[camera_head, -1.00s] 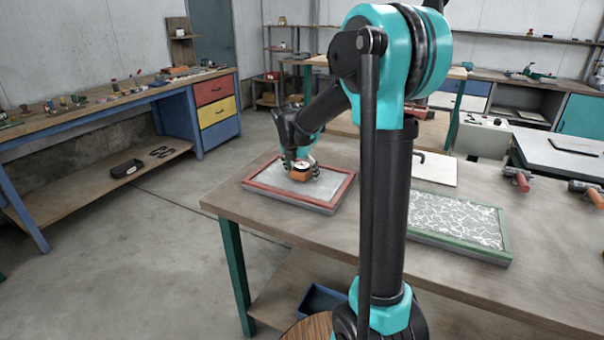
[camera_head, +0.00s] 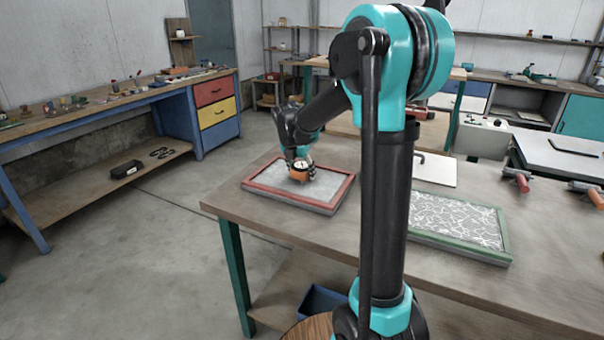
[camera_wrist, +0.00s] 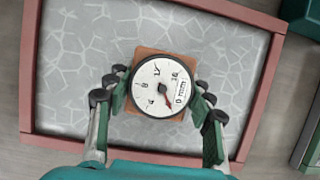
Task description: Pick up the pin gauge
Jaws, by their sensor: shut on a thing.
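The pin gauge (camera_wrist: 161,88) has a round white dial with a red needle on a square orange-brown body. In the head view the gauge (camera_head: 301,171) is over the red-framed tray (camera_head: 337,199) with the grey cracked-pattern panel. My gripper (camera_wrist: 161,90) is shut on the gauge, with its green-padded fingers on the left and right sides of the body. In the head view my gripper (camera_head: 301,167) reaches down from above. I cannot tell whether the gauge's underside touches the panel.
A green-framed tray (camera_head: 508,232) with a white fibre pattern lies to the right on the same table (camera_head: 240,205). A white board (camera_head: 436,169) lies behind it. Red-handled tools (camera_head: 518,178) lie at the right. The table's front left corner is bare.

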